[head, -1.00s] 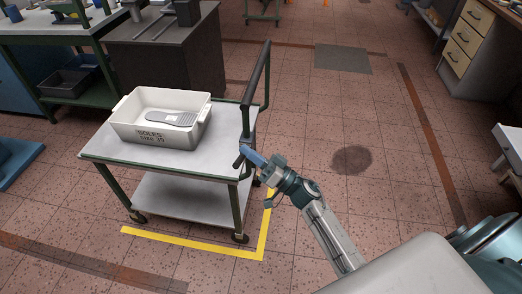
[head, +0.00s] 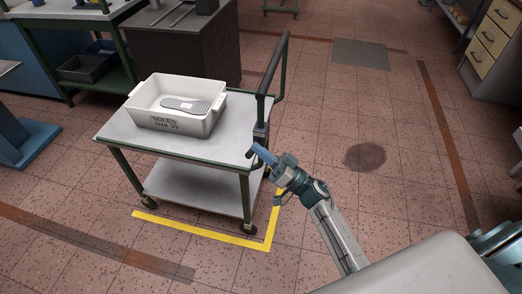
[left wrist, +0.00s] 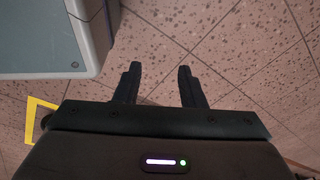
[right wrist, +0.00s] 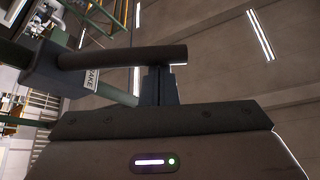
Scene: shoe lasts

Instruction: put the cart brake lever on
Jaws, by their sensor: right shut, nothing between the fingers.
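The cart (head: 122,131) has a grey top and a green frame. Its brake unit (head: 260,137) is at the right end below the handle. My right gripper (head: 258,149) is at that end of the cart. In the right wrist view its fingers (right wrist: 160,70) are shut with nothing between them, tips right at the lever's underside; contact is unclear. My left gripper (left wrist: 157,82) is open and empty above the floor, outside the head view.
A white bin (head: 176,121) marked for soles, with a grey sole (head: 186,105) inside, stands on the cart. Yellow floor tape (head: 200,234) runs around the cart's near corner. A dark cabinet (head: 172,58) stands behind. The floor right of the cart is clear.

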